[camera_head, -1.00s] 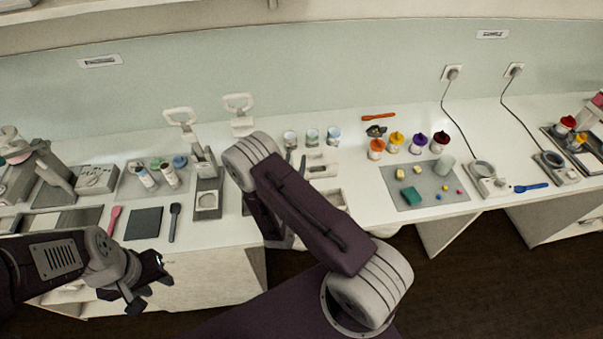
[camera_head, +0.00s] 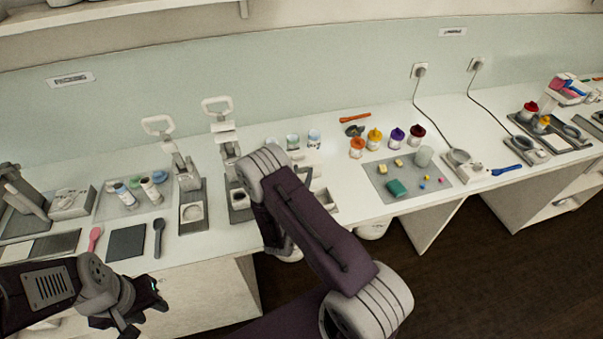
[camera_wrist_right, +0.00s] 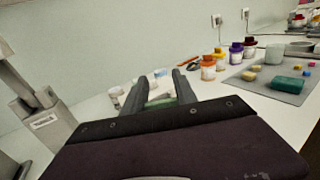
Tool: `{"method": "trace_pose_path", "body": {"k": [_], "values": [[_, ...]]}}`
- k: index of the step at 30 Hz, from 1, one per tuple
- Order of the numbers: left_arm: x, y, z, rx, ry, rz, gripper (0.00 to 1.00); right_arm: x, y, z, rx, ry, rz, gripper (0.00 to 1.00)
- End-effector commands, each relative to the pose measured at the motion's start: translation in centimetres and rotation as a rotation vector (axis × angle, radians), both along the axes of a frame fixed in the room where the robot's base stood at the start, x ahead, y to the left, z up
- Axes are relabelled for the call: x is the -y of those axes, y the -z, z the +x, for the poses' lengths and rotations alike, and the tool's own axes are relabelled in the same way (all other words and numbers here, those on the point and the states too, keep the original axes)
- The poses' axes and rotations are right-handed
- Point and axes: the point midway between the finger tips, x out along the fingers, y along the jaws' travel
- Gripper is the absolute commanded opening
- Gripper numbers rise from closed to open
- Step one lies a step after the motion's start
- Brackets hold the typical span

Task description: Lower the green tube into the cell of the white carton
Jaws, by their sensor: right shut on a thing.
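In the right wrist view my right gripper (camera_wrist_right: 161,88) is shut on the green tube (camera_wrist_right: 160,101). Only a small green part of it shows between the dark fingers, and its lower end is hidden. In the head view my right arm covers the right gripper and the tube. A white block with a recess, perhaps the white carton (camera_head: 328,206), stands beside my right arm and is partly hidden by it. I cannot tell whether the tube is over a cell. My left gripper (camera_head: 146,308) is open and empty in front of the counter.
Two lever presses (camera_head: 190,207) stand left of my right arm. Several small jars with coloured caps (camera_head: 375,140) stand at the back right. A grey mat (camera_head: 412,196) holds a green block (camera_head: 397,188) and small pieces. The counter between arm and mat is partly clear.

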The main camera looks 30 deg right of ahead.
Motion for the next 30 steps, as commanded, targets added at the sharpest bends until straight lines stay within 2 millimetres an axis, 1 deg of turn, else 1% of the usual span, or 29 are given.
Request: {"method": "trace_pose_path", "body": {"k": [1,2,24,30], "values": [[0.00,0.48,0.01,0.000,0.000,0.000,0.36,0.01,0.53,0.01,0.001,0.000,-0.001,0.00],[0.00,0.50,0.01,0.000,0.000,0.000,0.36,0.01,0.58,0.01,0.001,0.000,-0.001,0.00],[0.00,0.64,0.02,0.000,0.000,0.000,0.36,0.04,0.68,-0.01,0.000,0.000,0.000,0.00],[0.00,1.08,0.01,0.000,0.000,0.000,0.36,-0.07,1.07,-0.09,0.000,0.000,0.000,0.00]]}}
